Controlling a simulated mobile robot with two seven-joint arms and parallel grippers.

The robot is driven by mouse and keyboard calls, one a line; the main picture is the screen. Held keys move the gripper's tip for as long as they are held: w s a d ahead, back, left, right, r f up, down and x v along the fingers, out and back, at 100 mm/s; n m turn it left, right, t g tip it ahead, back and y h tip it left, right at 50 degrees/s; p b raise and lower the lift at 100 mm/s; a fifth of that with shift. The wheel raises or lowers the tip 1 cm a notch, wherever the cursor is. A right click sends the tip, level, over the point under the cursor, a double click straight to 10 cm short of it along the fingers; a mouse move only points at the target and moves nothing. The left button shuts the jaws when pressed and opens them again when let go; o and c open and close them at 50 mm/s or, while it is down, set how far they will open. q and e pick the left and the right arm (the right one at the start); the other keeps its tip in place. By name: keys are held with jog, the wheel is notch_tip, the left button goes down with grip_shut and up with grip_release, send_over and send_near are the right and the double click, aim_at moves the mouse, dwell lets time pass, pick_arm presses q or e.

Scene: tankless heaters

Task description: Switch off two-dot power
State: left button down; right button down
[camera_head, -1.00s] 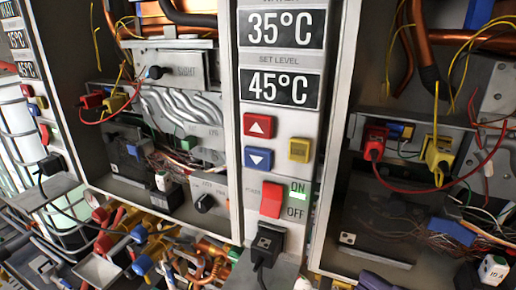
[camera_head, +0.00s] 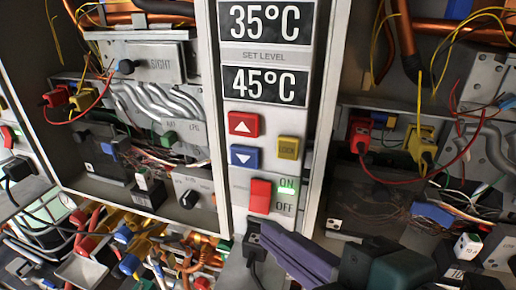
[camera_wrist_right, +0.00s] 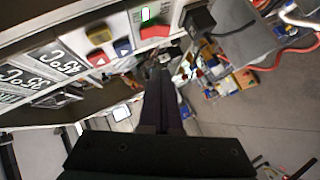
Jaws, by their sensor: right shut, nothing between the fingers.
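The red power switch (camera_head: 260,196) is on the central white panel, beside ON and OFF labels. A green light (camera_head: 287,188) is lit by ON. In the right wrist view the red switch (camera_wrist_right: 154,31) and lit green light (camera_wrist_right: 145,13) show at the top. No two-dot mark can be made out on this panel. My right gripper (camera_head: 266,236) is shut and empty, low in front of the panel, with its tips below the switch and apart from it in the picture. Its shut fingers also show in the right wrist view (camera_wrist_right: 161,75). My left gripper is not in view.
Red up (camera_head: 243,124), blue down (camera_head: 245,157) and yellow (camera_head: 289,147) buttons sit above the switch. A black plug (camera_head: 254,243) with a cable is below it, near my fingertips. Open heater cabinets with wires flank the panel. Another panel's red switch (camera_head: 7,137) shows at far left.

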aim_at(253, 208)
jog(key=w+f, duration=0.1)
jog(key=w, duration=0.1)
jog(key=w+a+f+p, duration=0.1)
jog(key=w, duration=0.2)
jog(key=w+f, duration=0.1)
jog(key=w, duration=0.1)
jog(key=shift+w+a+f+p, duration=0.15)
jog(key=shift+a+f+p, duration=0.05)
jog(key=shift+f+p, duration=0.2)
jog(key=b, duration=0.1)
jog(key=f+b, duration=0.1)
jog(key=shift+w+t+b, duration=0.2)
jog(key=shift+t+b, duration=0.1)
jog(key=shift+b, duration=0.05)
jog(key=shift+d+r+n, duration=0.15)
jog(key=shift+r+n, duration=0.05)
jog(key=shift+n, duration=0.1)
